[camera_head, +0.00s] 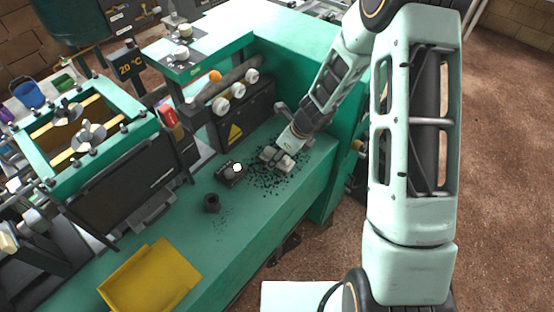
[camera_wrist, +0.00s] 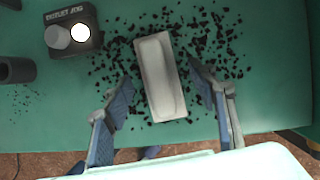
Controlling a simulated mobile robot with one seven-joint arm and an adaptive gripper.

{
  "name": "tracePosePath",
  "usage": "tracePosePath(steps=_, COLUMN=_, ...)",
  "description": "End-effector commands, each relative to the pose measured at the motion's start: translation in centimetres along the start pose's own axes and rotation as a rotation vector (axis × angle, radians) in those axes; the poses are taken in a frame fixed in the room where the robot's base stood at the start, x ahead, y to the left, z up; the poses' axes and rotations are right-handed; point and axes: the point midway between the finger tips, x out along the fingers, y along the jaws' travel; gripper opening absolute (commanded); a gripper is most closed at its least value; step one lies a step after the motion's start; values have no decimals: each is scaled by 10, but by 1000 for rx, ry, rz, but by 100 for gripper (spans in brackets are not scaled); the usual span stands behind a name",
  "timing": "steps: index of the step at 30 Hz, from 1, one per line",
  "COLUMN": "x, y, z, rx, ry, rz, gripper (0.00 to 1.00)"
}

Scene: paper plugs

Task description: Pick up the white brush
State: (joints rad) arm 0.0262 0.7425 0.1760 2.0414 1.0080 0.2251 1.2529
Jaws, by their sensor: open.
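The white brush (camera_wrist: 162,77) lies on the green bench among scattered black bits in the wrist view. It is a pale oblong block with its long side running toward my gripper. My gripper (camera_wrist: 160,82) is open, with one blue-grey finger to the left of the brush and one to the right. Gaps show between the brush and both fingers. In the head view my gripper (camera_head: 278,155) is low over the black bits at the bench's right part, and the brush (camera_head: 285,163) is partly hidden there.
A black button box (camera_head: 230,173) stands left of the brush, with a dark cup (camera_head: 211,203) beyond it. A yellow tray (camera_head: 150,279) lies at the bench's near left. A machine block with a warning sign (camera_head: 236,132) stands behind.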

Motion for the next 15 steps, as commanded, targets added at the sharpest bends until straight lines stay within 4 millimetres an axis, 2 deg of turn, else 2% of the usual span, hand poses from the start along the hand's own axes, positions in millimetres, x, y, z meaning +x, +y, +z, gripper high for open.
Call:
tracePosePath(steps=1, x=8, y=0, z=-1, rx=1, ry=1, rz=2, gripper=53)
tracePosePath(steps=5, x=18, y=0, z=-1, rx=2, ry=0, rz=1, gripper=53)
tracePosePath(steps=13, x=20, y=0, z=0, rx=0, ry=0, rz=-1, gripper=53)
tracePosePath(steps=15, x=20, y=0, z=0, rx=0, ry=0, rz=-1, gripper=46)
